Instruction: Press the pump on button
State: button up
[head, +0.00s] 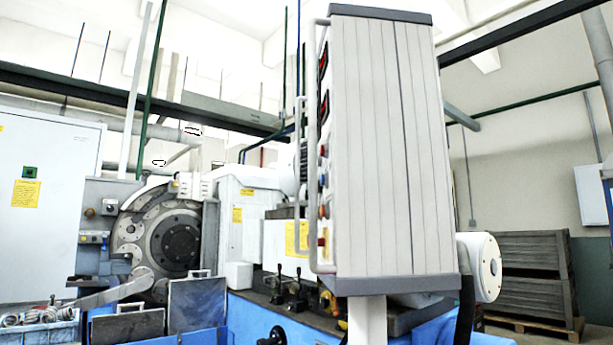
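The control panel box (385,150) of the ring grinder stands upright at centre right in the head view. Its grey ribbed side faces me. Its button face (322,170) is turned left and seen nearly edge-on, with red displays at the top and several coloured buttons and knobs below. I cannot tell which of them is the pump on button. A pale tubular handle (312,150) runs along that face and covers part of it. My gripper is not in view.
The grinder (175,240) with its round dark face stands behind on the left, above a blue base (250,318). A white cabinet (45,200) is at far left. A blue crate of rings (40,330) sits at lower left. Stacked grey crates (530,265) stand at right.

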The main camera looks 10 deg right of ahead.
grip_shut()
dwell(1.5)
